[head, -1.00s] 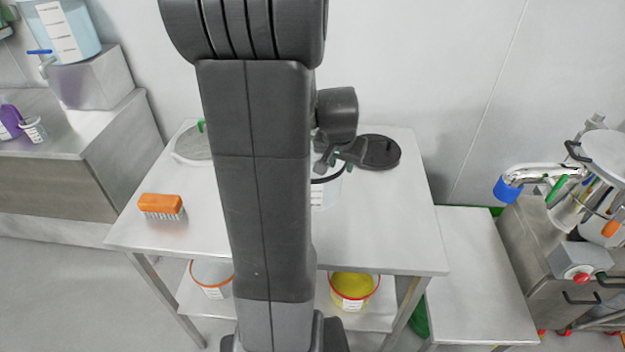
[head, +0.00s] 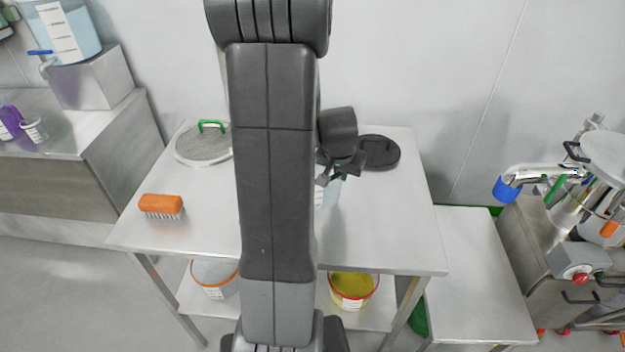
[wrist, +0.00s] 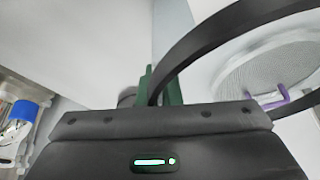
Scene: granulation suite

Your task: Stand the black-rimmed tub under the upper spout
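The black-rimmed tub (head: 328,192) is mostly hidden behind my arm in the head view; a pale, bluish side and part of a white label show, at or just above the table. In the wrist view its black rim (wrist: 225,38) sweeps in a wide arc from between my green fingertips. My gripper (head: 338,168) appears closed on that rim; it shows in the wrist view too (wrist: 161,88). A blue-ended spout (head: 507,188) sticks out left from the machine at the right. A tap (head: 47,66) is on the clear container at the upper left.
The table (head: 390,225) holds an orange brush (head: 161,205), a mesh disc with green handle (head: 203,147) and a black lid (head: 380,152). Orange-rimmed (head: 213,279) and yellow-filled (head: 352,288) tubs stand on its lower shelf. A bare low bench (head: 475,270) lies beneath the blue-ended spout.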

